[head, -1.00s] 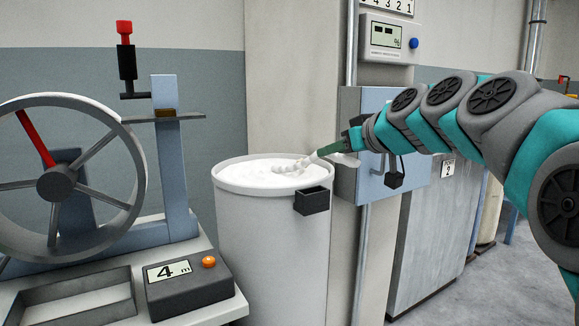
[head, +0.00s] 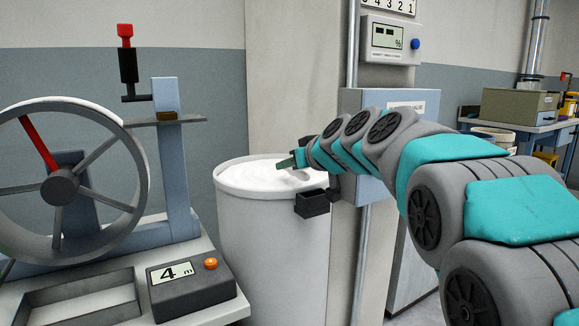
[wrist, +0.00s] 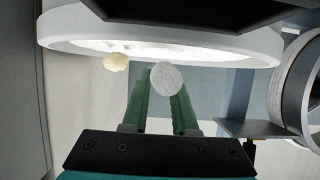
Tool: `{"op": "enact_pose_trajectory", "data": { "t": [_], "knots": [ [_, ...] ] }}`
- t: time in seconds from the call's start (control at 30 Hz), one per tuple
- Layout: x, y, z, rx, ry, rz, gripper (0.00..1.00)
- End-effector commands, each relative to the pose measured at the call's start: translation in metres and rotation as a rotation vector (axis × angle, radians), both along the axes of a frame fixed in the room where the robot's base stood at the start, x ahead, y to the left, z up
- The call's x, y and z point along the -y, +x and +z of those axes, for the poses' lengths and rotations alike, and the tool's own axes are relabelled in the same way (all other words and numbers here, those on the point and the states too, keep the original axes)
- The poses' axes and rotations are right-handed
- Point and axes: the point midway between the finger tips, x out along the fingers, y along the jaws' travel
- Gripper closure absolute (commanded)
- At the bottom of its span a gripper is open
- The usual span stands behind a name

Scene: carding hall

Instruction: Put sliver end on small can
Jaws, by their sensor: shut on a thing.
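A white can (head: 270,245) with a thick rim stands at the middle of the head view, filled nearly to the top with white sliver (head: 255,172). My gripper (head: 288,162) is over the right part of its mouth, with its green fingers pointing left. In the wrist view my gripper (wrist: 160,95) is shut on the white, round sliver end (wrist: 166,79). The can's rim (wrist: 170,52) shows just beyond the fingertips. A small cream lump (wrist: 117,62) shows left of the fingers, and I cannot tell if it joins the held sliver.
A wheel with a red spoke (head: 60,185) and a display box reading 4 m (head: 185,285) stand on a bench at left. A black box (head: 312,203) is fixed to the can's right side. A metered cabinet (head: 390,40) and a bench (head: 520,125) are at right.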

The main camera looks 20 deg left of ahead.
Motion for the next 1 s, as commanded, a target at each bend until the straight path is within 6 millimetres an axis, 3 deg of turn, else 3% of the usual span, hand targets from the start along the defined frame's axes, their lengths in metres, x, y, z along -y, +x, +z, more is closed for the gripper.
{"op": "enact_pose_trajectory", "data": {
  "t": [0.9,0.93,1.0],
  "knots": [
    [0.0,0.0,-0.018,0.002,-0.001,0.0,1.0],
    [0.0,0.0,-0.017,0.002,0.0,-0.001,0.73],
    [0.0,0.0,-0.016,0.002,0.0,-0.001,0.65]
  ]
}}
